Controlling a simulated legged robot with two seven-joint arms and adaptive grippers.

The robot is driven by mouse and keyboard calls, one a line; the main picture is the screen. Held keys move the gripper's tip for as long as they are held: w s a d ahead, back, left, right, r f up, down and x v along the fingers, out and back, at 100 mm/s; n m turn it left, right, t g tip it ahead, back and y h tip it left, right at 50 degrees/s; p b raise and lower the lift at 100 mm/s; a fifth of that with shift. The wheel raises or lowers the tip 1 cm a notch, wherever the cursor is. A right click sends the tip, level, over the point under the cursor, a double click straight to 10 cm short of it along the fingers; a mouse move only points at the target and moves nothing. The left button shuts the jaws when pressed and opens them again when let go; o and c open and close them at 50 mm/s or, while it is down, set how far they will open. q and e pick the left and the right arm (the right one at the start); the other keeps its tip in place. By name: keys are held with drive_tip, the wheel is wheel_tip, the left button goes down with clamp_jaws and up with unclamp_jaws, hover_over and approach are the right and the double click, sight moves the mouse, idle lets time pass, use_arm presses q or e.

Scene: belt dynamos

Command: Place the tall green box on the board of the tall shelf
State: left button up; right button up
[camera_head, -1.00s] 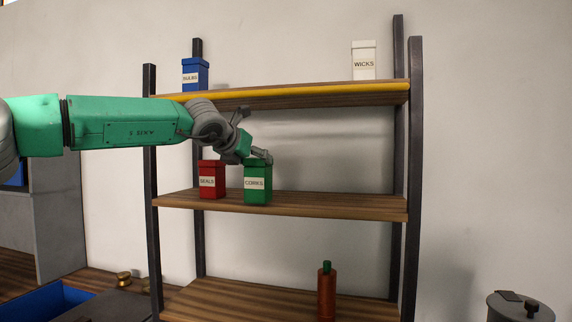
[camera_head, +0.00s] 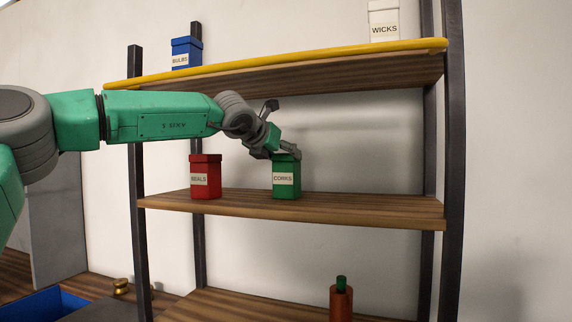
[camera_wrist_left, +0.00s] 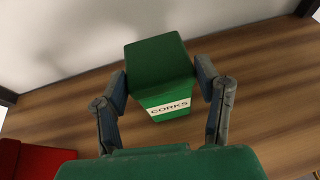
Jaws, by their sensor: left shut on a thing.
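The tall green box (camera_head: 287,180), labelled CORKS, is upright over the middle board (camera_head: 350,208) of the tall shelf, right of the red box. My left gripper (camera_head: 287,153) is shut on its upper part from above. In the left wrist view, the green box (camera_wrist_left: 160,75) is between the two fingers (camera_wrist_left: 165,85), with the wooden board (camera_wrist_left: 265,80) below. Its base looks level with the board, but I cannot tell whether it touches. My right gripper is not in view.
A red box (camera_head: 205,178) labelled SEALS stands left on the same board; its right side is clear. The yellow-edged upper board (camera_head: 330,75) holds a blue box (camera_head: 186,53) and a white box (camera_head: 384,22). A red-brown bottle (camera_head: 341,303) stands below.

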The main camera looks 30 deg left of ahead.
use_arm(q)
drive_tip(key=shift+s+a, duration=0.4)
drive_tip(key=shift+s, duration=0.2)
drive_tip(key=shift+s+a, duration=0.35)
drive_tip(key=shift+s, duration=0.25)
drive_tip(key=o, duration=1.3)
drive_tip(key=shift+s, duration=0.15)
drive_tip(key=o, duration=0.4)
drive_tip(key=shift+w+d+f, duration=0.1)
drive_tip(key=shift+w+d, duration=0.1)
drive_tip(key=shift+w, duration=0.05)
drive_tip(key=shift+w+d+f, duration=0.1)
drive_tip(key=shift+w+d, duration=0.1)
drive_tip(key=shift+w, duration=0.15)
drive_tip(key=shift+w+d, duration=0.15)
drive_tip(key=shift+d, duration=0.25)
drive_tip(key=shift+v, duration=0.75)
drive_tip(key=b+v, duration=0.1)
drive_tip(key=v, duration=1)
drive_tip(key=shift+b, duration=0.3)
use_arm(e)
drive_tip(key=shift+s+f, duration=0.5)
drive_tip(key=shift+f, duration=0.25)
use_arm(q)
drive_tip(key=shift+a, duration=0.45)
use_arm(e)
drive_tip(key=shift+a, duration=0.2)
